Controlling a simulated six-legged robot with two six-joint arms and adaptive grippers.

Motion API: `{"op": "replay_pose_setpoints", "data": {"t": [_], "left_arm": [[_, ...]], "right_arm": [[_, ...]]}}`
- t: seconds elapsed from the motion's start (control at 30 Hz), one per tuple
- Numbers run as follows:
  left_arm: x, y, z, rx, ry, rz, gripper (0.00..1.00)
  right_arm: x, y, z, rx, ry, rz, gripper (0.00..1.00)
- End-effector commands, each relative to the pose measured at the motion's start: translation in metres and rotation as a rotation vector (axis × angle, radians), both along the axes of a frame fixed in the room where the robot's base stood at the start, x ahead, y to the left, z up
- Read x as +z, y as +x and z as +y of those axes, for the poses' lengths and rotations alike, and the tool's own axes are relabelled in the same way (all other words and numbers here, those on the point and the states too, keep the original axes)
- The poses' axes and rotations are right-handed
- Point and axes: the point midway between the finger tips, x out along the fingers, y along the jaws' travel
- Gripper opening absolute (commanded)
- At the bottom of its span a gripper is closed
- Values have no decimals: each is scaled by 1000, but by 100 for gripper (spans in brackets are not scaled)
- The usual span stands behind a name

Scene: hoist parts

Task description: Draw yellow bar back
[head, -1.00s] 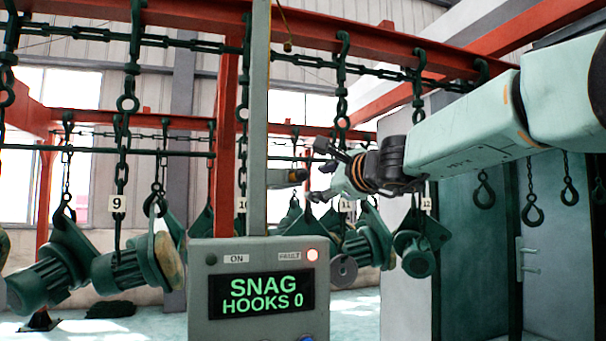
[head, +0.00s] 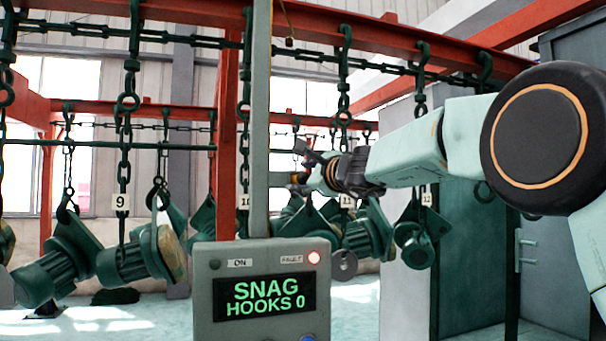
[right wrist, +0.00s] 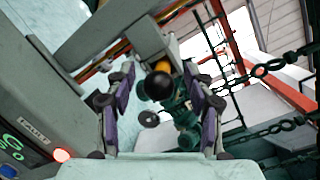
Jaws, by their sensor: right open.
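The yellow bar (right wrist: 157,65) shows end-on in the right wrist view, a short yellow-orange cylinder with a black round knob (right wrist: 158,86) at its near end. My right gripper (right wrist: 159,98) is open, its purple-padded fingers on either side of the knob in the picture. I cannot tell whether either finger touches it. The bar is mostly hidden there by the gripper and post. My left gripper is not in view.
A grey control box (head: 262,293) reads "SNAG HOOKS 0", with its fault lamp (head: 314,257) lit red. A grey post (head: 260,120) rises from behind it. Green hoists (head: 140,256) hang on chains from a red beam (head: 300,25). Cabinets (head: 475,270) stand at right.

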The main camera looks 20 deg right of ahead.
Motion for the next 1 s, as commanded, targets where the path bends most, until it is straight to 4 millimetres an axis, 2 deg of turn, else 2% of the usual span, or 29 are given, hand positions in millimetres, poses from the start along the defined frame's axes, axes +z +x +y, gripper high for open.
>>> {"op": "replay_pose_setpoints", "data": {"t": [0.13, 0.77, 1.0], "left_arm": [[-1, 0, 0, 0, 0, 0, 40], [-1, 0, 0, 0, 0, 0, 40], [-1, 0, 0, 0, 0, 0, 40]], "right_arm": [[-1, 0, 0, -1, 0, 1, 54], [-1, 0, 0, 0, 0, 0, 0], [0, 0, 0, -1, 0, -1, 0]]}}
